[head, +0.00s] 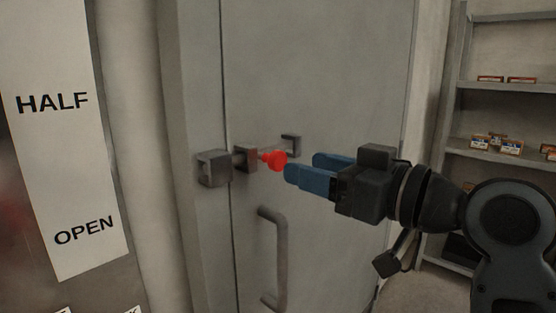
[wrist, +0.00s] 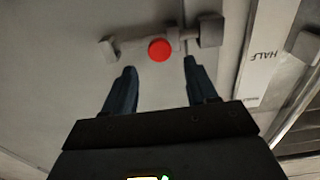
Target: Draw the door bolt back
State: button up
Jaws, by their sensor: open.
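The door bolt is a grey bar with a red knob (head: 278,160) on a grey door (head: 330,60). The bar runs left through a bracket (head: 245,157) on the door to a square keeper (head: 214,168) on the frame. A small hooked bracket (head: 291,143) sits to the right of the knob. My gripper (head: 308,167) is open and empty, its blue fingers pointing at the door just right of the knob. In the wrist view the red knob (wrist: 159,50) appears ahead, between the lines of the two fingertips (wrist: 160,66), with nothing held.
A vertical door handle (head: 277,255) stands below the bolt. A white sign (head: 68,150) reading HALF and OPEN is at left. Shelves (head: 500,95) with small boxes stand at right, behind my arm. The door face around the bolt is clear.

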aim_at(282, 160)
jog(key=p+x, duration=0.1)
jog(key=x, duration=0.6)
jog(key=shift+w+a, duration=0.1)
jog(key=shift+a, duration=0.05)
jog(key=shift+c, duration=0.4)
grip_shut()
